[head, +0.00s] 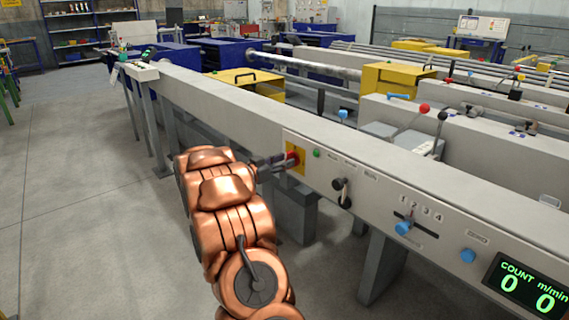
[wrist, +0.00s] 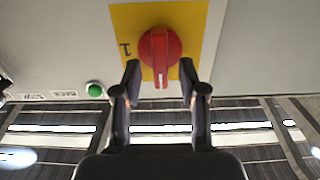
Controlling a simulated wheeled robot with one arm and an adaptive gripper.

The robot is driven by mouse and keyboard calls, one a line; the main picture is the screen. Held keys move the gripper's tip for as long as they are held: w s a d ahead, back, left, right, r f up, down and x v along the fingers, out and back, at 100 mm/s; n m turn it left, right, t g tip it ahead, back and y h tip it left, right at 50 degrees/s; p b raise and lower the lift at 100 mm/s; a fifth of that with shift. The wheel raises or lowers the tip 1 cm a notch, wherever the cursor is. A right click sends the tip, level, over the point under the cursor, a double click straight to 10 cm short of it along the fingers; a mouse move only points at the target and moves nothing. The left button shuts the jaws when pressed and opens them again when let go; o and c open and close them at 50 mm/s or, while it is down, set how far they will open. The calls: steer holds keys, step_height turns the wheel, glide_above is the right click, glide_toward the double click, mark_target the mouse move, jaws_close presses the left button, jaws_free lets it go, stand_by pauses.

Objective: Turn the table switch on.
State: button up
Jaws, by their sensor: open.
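The table switch is a red rotary knob (head: 293,158) on a yellow plate on the front panel of the long grey runout table (head: 232,108). In the wrist view the red knob (wrist: 160,45) has a raised grip bar pointing straight down the picture. A "1" mark is on the yellow plate (wrist: 127,20), left of the knob. My gripper (head: 276,162) is at the panel in front of the switch. In the wrist view my gripper (wrist: 160,72) is open, one fingertip on each side of the grip bar. A gap shows on both sides.
A green button (head: 316,154) is right of the switch in the head view. Further right are a black knob (head: 342,190), a blue-knobbed lever (head: 403,228) and a display (head: 526,284) reading COUNT 0 and m/min 0. Clear floor (head: 80,200) lies to the left.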

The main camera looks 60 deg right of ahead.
steer(key=shift+s+d, duration=0.1)
steer(key=shift+d, duration=0.3)
jaws_close()
